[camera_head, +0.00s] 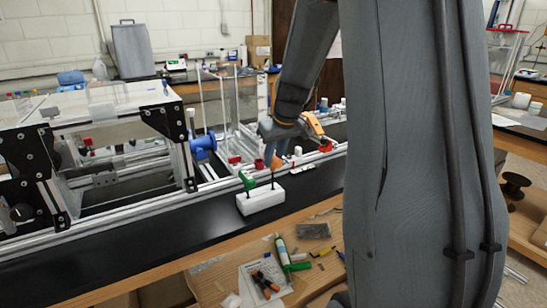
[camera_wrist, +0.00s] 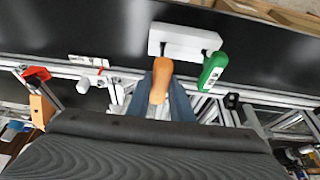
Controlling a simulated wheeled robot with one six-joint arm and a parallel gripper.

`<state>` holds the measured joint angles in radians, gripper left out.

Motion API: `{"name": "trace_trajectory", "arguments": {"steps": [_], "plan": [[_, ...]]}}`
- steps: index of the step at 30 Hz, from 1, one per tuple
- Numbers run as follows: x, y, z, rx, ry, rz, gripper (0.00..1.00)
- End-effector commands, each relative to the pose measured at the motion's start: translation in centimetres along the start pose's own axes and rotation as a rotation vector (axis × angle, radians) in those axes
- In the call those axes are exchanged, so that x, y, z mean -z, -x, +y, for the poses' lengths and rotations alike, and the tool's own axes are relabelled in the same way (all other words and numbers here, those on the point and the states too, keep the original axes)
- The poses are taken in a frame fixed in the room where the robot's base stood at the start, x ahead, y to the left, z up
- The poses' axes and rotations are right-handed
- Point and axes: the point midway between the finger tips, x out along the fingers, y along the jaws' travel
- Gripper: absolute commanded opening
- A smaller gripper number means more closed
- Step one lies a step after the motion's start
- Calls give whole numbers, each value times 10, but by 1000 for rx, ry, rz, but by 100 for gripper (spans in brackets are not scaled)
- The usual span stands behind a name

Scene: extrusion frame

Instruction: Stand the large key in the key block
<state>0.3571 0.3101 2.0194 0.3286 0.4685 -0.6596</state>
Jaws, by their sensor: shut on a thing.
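The white key block (camera_head: 258,204) lies on the black bench top; it also shows in the wrist view (camera_wrist: 176,36). A green-handled key (camera_head: 246,181) stands at its left end in the head view, and its handle shows in the wrist view (camera_wrist: 213,70). My gripper (camera_head: 275,150) is shut on an orange-handled key (camera_head: 277,163), between the two fingers in the wrist view (camera_wrist: 160,98). The orange key's dark shaft points down at the block's right part. I cannot tell whether its tip is in a hole. Which key is the large one is not clear.
An aluminium extrusion frame (camera_head: 110,200) runs along the bench behind the block, with a blue part (camera_head: 204,146) and red parts on it. Tools and a green-capped tube (camera_head: 282,249) lie on the wooden surface in front. The black bench left of the block is clear.

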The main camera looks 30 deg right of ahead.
Motion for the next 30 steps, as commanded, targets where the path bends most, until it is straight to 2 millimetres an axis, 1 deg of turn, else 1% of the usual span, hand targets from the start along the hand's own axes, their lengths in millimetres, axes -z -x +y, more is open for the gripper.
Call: {"name": "trace_trajectory", "arguments": {"steps": [30], "plan": [[-11, -26, 0, 0, 0, 0, 0]]}}
